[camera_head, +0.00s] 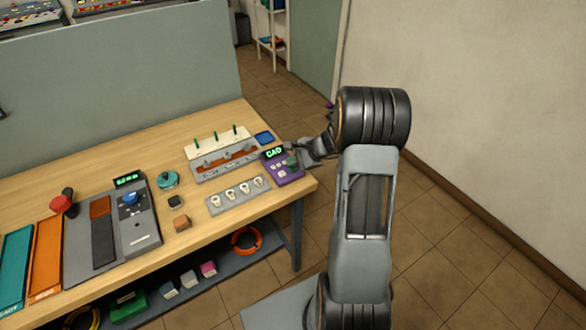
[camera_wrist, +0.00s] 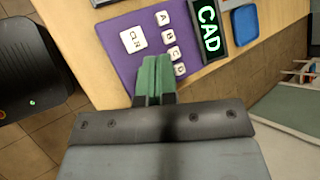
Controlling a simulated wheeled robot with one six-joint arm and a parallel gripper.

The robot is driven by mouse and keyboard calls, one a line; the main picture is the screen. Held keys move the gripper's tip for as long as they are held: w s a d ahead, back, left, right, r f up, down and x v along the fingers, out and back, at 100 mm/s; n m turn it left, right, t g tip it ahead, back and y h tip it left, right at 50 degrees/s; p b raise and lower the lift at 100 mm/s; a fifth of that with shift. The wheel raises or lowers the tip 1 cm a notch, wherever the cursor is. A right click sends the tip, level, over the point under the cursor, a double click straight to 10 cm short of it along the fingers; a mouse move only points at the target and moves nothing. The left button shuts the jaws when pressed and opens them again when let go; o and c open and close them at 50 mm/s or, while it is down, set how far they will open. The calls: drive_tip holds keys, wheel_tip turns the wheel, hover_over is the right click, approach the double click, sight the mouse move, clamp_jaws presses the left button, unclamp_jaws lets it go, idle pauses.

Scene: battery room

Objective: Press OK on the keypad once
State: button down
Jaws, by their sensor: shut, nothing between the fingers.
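The purple keypad (camera_head: 284,176) sits at the right end of the wooden table. In the wrist view the keypad (camera_wrist: 120,60) fills the upper middle, with a column of white letter keys (camera_wrist: 174,53) and a larger white key (camera_wrist: 133,39), apparently OK, apart to their left. Its dark display (camera_wrist: 208,28) reads CAD in green. My gripper (camera_head: 293,160) is over the keypad from the right. In the wrist view my gripper (camera_wrist: 153,76) is shut, with green fingertips together and empty. The tips appear just short of the larger key, beside the lower letter keys. Contact cannot be told.
A grey switch panel (camera_head: 238,195) and a rack with green pegs (camera_head: 218,142) stand left of the keypad. A blue tray (camera_head: 264,138) lies behind it. A grey device with a blue knob (camera_head: 131,199) is farther left. Floor right of the table is clear.

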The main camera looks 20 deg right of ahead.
sight(293, 169)
drive_tip(key=shift+f, duration=0.1)
idle(0.6)
drive_tip(key=shift+f+b, duration=0.35)
drive_tip(key=shift+b, duration=0.2)
drive_tip(key=shift+f+b, duration=0.4)
drive_tip(key=shift+b, duration=0.1)
idle(0.5)
drive_tip(key=shift+r, duration=0.15)
drive_tip(key=shift+r+p, duration=0.55)
drive_tip(key=shift+r, duration=0.15)
drive_tip(key=shift+r, duration=0.1)
drive_tip(key=shift+r+p, duration=1.75)
drive_tip(key=shift+r, duration=0.75)
drive_tip(key=shift+f, duration=0.1)
